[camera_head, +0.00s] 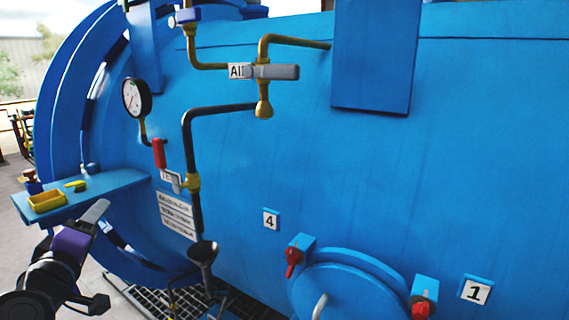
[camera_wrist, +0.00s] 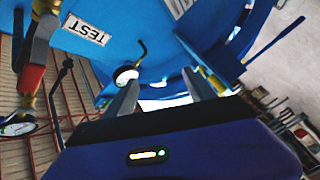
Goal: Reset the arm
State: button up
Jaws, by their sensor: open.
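My gripper (camera_wrist: 161,88) is open and empty in the wrist view, with its two grey fingers apart and nothing between them. In the head view my gripper (camera_head: 96,211) is at the lower left, with a purple body and one pale finger showing clearly. It is just in front of a blue shelf (camera_head: 130,181) fixed to the large blue autoclave (camera_head: 300,155). I cannot tell whether the finger touches the shelf edge.
A yellow tray (camera_head: 46,201) and small items sit on the shelf. A pressure gauge (camera_head: 136,97), red-handled valve (camera_head: 160,154), pipes and a black funnel (camera_head: 203,253) stand right of my arm. A round hatch (camera_head: 350,292) has red knobs. Open floor (camera_head: 20,240) shows at left.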

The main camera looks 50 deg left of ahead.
jog(key=w+d+f+m+g+y, duration=0.1)
jog(key=w+d+f, duration=0.2)
jog(key=d+f, duration=0.15)
jog(key=w+d+f+m, duration=0.1)
jog(key=w+d+f, duration=0.1)
jog(key=d+f, duration=0.25)
jog(key=w+d+f+m+t+h, duration=0.1)
jog(key=w+d+f+m+t, duration=0.2)
jog(key=d, duration=0.8)
jog(key=w+d+f+m, duration=0.3)
jog(key=d+f+m, duration=0.1)
jog(key=d, duration=0.7)
jog(key=w+d+f+m+t+h, duration=0.1)
jog(key=w+d+f+m+t, duration=0.2)
jog(key=d, duration=0.8)
jog(key=s+d+m+t+h, duration=0.2)
jog(key=s+d+m+h, duration=0.15)
jog(key=d, duration=0.95)
jog(key=s+d+m+t+h, duration=0.15)
jog(key=d+m+h, duration=0.25)
jog(key=d, duration=0.9)
jog(key=s+d+f+m+g+h, duration=0.2)
jog(key=s+d+h, duration=0.4)
jog(key=s+d, duration=0.6)
jog(key=shift+d+f+m+h, duration=0.35)
jog(key=shift+d+f+m, duration=0.1)
jog(key=shift+d+m, duration=0.55)
